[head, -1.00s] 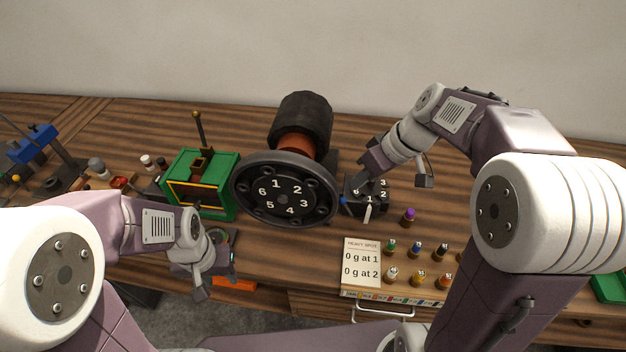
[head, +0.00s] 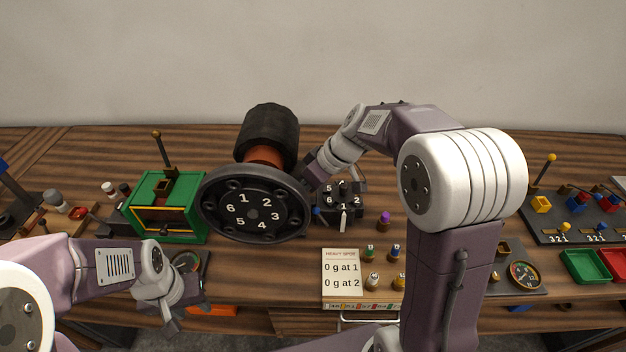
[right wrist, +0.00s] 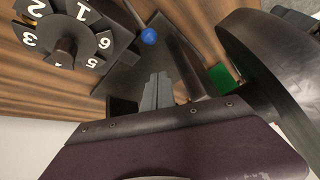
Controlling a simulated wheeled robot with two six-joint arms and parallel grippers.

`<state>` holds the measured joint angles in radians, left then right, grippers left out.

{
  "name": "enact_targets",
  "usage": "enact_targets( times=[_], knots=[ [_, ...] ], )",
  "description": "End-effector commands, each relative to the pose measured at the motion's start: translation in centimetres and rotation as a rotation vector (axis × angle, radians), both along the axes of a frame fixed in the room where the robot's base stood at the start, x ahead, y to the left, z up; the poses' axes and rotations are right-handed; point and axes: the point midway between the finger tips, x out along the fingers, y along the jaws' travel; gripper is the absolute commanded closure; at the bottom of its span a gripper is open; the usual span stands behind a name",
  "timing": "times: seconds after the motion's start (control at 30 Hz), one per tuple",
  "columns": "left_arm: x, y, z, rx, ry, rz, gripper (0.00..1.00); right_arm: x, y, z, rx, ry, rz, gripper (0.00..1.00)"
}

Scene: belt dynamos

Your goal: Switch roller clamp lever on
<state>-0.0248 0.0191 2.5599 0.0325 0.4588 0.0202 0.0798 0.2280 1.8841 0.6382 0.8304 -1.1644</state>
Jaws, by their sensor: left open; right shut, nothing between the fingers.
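A lever with a blue knob (head: 316,210) stands beside the small black numbered dial (head: 343,197); I cannot tell for certain that it is the roller clamp lever. In the right wrist view the blue knob (right wrist: 149,36) shows near the top, beside the dial (right wrist: 66,45). My right gripper (right wrist: 157,82) is shut and empty, its grey fingers below the knob and apart from it. In the head view the right gripper is largely hidden near the big numbered wheel (head: 255,211). My left gripper (head: 173,318) is open and empty at the table's front edge.
A black roller (head: 270,132) stands behind the big wheel, close to my right forearm. A green box (head: 168,205) with a lever is at left. A card (head: 341,276), small bottles and a purple-topped piece (head: 384,217) lie in front. Green and red trays (head: 584,266) are at right.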

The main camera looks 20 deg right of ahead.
Motion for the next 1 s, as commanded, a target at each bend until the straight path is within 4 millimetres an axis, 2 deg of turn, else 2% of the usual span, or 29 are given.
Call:
enact_targets(
  times=[0.07,0.2,0.4,0.77,1.0],
  knots=[
    [0.0,0.0,-0.2,0.000,0.000,0.000,0.58,0.4,0.7,-1.5,0.000,0.005,0.003,1.00],
    [0.0,0.0,-0.1,0.000,0.000,0.000,0.58,-1.3,-1.0,-1.7,-0.001,0.001,-0.006,1.00],
    [0.0,0.0,0.0,0.000,0.000,0.000,0.58,-2.5,-1.9,-2.0,-0.001,0.001,-0.003,1.00],
    [0.0,0.0,-0.1,0.000,0.000,0.000,0.58,-2.6,-2.0,-2.0,-0.001,0.001,-0.001,1.00],
    [0.0,0.0,-1.0,0.000,0.000,0.000,0.58,-2.1,-2.3,-2.1,-0.001,-0.001,-0.001,1.00]
  ],
)
